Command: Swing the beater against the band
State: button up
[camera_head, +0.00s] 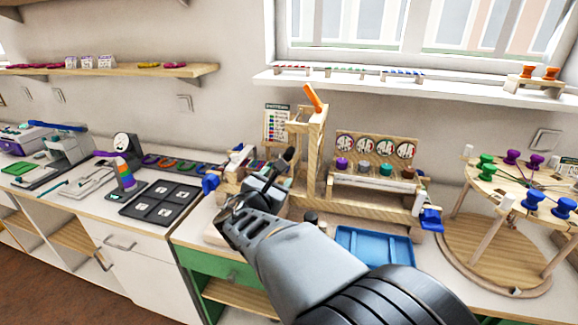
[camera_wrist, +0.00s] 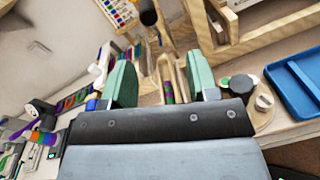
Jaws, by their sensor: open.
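A wooden bench device (camera_head: 313,160) stands at the centre of the counter, with an upright post topped by an orange lever (camera_head: 313,97). I cannot tell for certain which part is the beater. A dark rounded knob on a thin rod (camera_wrist: 148,14) shows at the top of the wrist view, beyond my fingers. A narrow patterned strip (camera_wrist: 168,88), perhaps the band, lies in a wooden channel between the fingers as seen from the wrist. My gripper (camera_head: 268,188) is open and empty in front of the device; its green pads (camera_wrist: 162,82) stand apart. My gripper hides part of the device's front left.
A blue tray (camera_head: 374,247) lies right of my gripper. A round wooden stand with coloured knobs (camera_head: 520,180) is at the far right. A dark board with square cells (camera_head: 160,203) lies to the left. A window ledge (camera_head: 400,88) and a shelf (camera_head: 110,70) are above.

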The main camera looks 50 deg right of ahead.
aim_at(287, 158)
jog(key=w+d, duration=0.2)
jog(key=d, duration=0.2)
jog(key=w+d+n, duration=0.1)
jog(key=w+d, duration=0.1)
jog(key=d, duration=0.2)
jog(key=w+d+n+t, duration=0.1)
jog(key=w+d, duration=0.2)
jog(key=d, duration=0.1)
jog(key=shift+d+h, duration=0.3)
jog(key=shift+d, duration=0.1)
jog(key=shift+c, duration=0.2)
grip_shut()
jog(key=shift+s, duration=0.1)
